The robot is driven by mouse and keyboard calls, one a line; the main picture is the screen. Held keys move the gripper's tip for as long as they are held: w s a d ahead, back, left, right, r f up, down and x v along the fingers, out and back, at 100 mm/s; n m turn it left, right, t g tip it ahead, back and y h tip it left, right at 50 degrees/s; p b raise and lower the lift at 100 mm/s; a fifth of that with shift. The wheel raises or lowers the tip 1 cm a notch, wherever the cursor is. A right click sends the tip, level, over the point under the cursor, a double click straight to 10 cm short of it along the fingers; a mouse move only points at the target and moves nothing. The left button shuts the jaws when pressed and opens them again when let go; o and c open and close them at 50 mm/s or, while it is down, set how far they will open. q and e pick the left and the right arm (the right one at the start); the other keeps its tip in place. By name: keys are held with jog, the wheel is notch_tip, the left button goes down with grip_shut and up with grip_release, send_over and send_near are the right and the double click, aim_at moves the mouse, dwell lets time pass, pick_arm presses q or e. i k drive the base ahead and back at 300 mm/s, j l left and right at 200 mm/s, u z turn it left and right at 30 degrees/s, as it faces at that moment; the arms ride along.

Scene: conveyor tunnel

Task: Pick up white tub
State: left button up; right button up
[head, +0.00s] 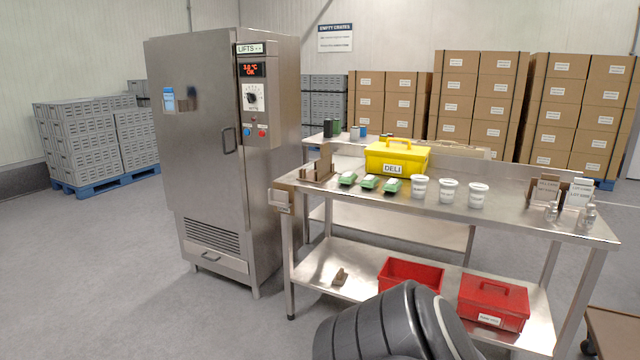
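Three white tubs stand upright in a row on the top of the steel table (510,218): a left tub (419,187), a middle tub (448,191) and a right tub (478,195). Each has a small printed label on its side. They stand slightly apart, in front of the raised back edge. Neither of my grippers shows in the head view. A dark rounded part, probably of my own arm, fills the bottom centre and hides part of the lower shelf.
Left of the tubs are green-and-white packs (369,183) and a yellow DELI box (396,158). Small metal items (551,211) and card holders (546,190) stand right. Red boxes (494,303) sit below. A steel cabinet (200,140) stands left.

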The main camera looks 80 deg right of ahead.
aim_at(477, 192)
jog(key=z, duration=3.5)
